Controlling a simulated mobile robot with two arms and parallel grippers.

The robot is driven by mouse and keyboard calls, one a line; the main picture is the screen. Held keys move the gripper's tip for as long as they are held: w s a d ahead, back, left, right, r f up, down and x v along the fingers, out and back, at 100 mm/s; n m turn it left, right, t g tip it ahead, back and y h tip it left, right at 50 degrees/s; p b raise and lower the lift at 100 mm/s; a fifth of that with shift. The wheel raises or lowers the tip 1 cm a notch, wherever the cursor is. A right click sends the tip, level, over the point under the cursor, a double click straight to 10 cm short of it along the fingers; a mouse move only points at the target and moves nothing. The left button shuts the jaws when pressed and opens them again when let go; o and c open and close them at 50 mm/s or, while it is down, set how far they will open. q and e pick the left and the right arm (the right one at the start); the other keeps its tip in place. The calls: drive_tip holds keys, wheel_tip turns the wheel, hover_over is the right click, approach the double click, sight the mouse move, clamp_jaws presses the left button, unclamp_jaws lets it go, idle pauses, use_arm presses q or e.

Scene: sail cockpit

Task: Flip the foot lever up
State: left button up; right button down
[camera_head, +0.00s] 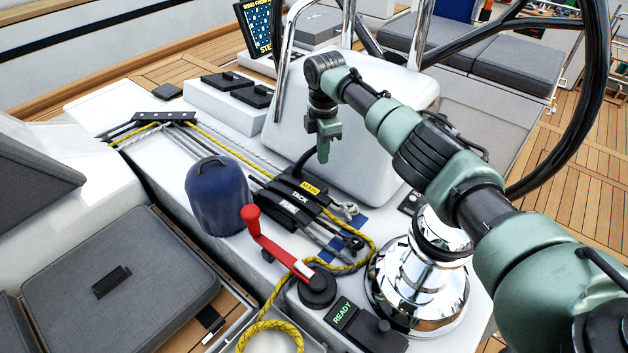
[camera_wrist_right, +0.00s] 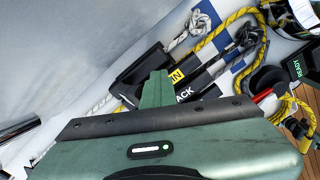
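A bank of black line-clutch levers sits on the white deck in the middle of the head view. The labels MAIN and TACK are readable. The nearest lever (camera_head: 287,208) has a small label that I cannot read for certain; it may be the foot lever. My right gripper (camera_head: 323,155) hangs above and behind the MAIN lever (camera_head: 310,188), apart from the bank, fingers down, apparently shut and empty. In the right wrist view, its fingers (camera_wrist_right: 156,90) overlap the MAIN lever (camera_wrist_right: 176,76); TACK (camera_wrist_right: 190,92) shows, and the gripper body hides what lies nearer. My left gripper is out of view.
A blue-covered winch (camera_head: 217,195) stands left of the levers. A red-handled crank (camera_head: 270,240) stands in front, beside a chrome winch (camera_head: 420,285). Yellow rope (camera_head: 268,325) lies coiled at the front. A white pedestal (camera_head: 360,110) rises behind the levers.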

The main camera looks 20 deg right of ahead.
drive_tip(key=shift+w+d+r, duration=0.25)
drive_tip(key=shift+w+d, duration=0.1)
drive_tip(key=shift+w+a+r+b, duration=0.4)
drive_tip(key=shift+w+a+r, duration=0.1)
drive_tip(key=shift+a+r, duration=0.3)
drive_tip(key=shift+s+d+p, duration=0.55)
drive_tip(key=shift+s+p, duration=0.35)
drive_tip(key=shift+p, duration=1.2)
drive_tip(key=shift+s+d+p, duration=0.55)
drive_tip(key=shift+s+p, duration=0.35)
drive_tip(key=shift+p, duration=1.15)
wheel_tip(320, 180, up, 6)
drive_tip(key=p, duration=0.6)
